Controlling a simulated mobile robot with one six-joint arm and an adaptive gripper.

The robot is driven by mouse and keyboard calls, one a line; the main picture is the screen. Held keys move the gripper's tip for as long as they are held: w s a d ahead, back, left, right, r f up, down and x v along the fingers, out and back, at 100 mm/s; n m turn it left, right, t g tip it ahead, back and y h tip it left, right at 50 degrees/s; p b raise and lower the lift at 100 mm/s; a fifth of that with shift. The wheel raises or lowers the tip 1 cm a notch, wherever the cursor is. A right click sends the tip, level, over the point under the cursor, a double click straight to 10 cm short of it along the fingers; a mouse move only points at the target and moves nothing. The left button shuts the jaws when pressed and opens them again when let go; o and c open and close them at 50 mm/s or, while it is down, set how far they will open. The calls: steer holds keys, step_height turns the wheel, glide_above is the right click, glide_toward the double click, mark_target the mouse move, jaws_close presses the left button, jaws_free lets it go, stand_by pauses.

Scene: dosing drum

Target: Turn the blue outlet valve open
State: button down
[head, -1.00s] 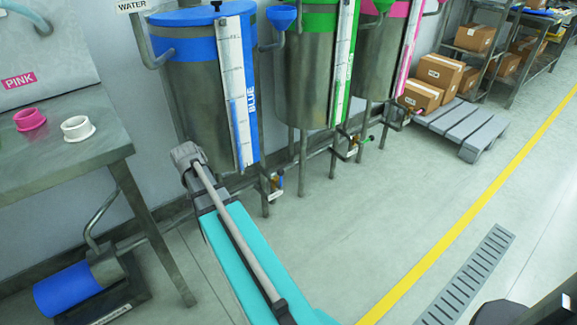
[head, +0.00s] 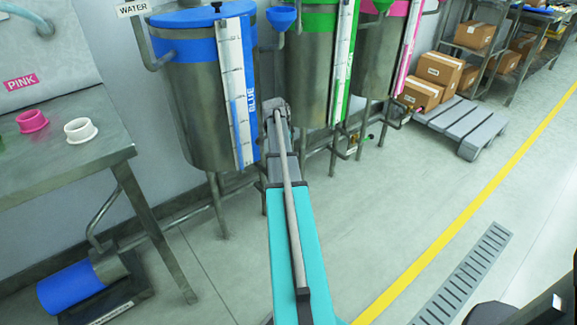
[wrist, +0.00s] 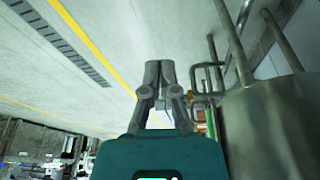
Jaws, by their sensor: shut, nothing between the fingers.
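The blue tank (head: 200,105), with a blue lid band and a scale strip marked BLUE (head: 240,90), stands left of centre in the head view. Its outlet valve is hidden behind my arm there. In the wrist view my gripper (wrist: 160,68) is shut and empty, its fingertips over the floor. A steel tank (wrist: 268,125) fills the right of that view. Bent outlet pipework (wrist: 207,78) with a small brass-coloured part (wrist: 190,98) lies just right of the fingers, and I see no contact. The blue handle cannot be made out.
The green tank (head: 312,75) and the pink tank (head: 372,60) stand to the right, with legs and low pipes. A steel table (head: 50,180) with a pink ring (head: 31,121) and a white ring (head: 80,130) is at left.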

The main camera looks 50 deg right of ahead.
steer(key=shift+s+d+m, duration=0.3)
steer(key=shift+s+d, duration=0.1)
steer(key=shift+d, duration=0.4)
steer(key=shift+f, duration=0.1)
steer(key=b+x, duration=1)
steer(key=a, duration=0.1)
steer(key=w+a, duration=0.1)
steer(key=a, duration=0.1)
steer(key=shift+w+a+r+p, duration=0.3)
steer(key=shift+w, duration=0.05)
steer(key=shift+s+d, duration=0.1)
stand_by(0.4)
